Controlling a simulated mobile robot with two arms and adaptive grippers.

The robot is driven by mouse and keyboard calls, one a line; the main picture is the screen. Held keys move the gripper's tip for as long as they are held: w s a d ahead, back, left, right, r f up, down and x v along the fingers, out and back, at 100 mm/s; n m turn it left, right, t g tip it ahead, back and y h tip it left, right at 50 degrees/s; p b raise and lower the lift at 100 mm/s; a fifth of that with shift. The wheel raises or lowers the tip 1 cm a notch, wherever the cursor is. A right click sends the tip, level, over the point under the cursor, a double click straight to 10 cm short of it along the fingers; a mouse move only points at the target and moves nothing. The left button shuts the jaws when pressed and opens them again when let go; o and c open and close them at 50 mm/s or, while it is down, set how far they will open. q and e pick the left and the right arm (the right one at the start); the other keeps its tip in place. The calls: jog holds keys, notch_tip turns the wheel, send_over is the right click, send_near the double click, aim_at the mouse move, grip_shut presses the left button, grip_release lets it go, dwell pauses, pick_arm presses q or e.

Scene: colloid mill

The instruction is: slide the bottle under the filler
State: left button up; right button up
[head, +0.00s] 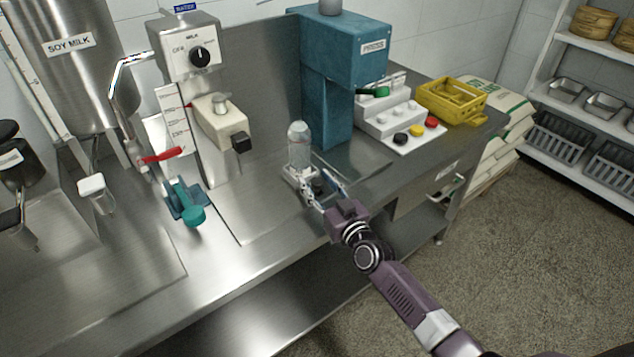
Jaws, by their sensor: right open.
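A clear bottle (299,146) with a pale rounded top stands upright on the steel counter, in front of the teal press. My right gripper (314,176) reaches in from the lower right with its fingers apart at the bottle's base. One finger is close to the bottle's near side; I cannot tell whether it touches. No part is labelled as the filler. A mill (190,48) marked MILK, with a dial and a cream block (221,122) on its front, stands left of the bottle. My left gripper is not in view.
A teal clamp-like part (186,203) and a red-handled tap (160,155) are at the left, by the SOY MILK tank (75,60). The press (343,60) stands behind the bottle. A button panel (403,125) and yellow crate (450,101) are at the right.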

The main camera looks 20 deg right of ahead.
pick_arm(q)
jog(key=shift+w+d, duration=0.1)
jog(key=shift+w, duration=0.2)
pick_arm(e)
jog(key=shift+c, duration=0.6)
grip_shut()
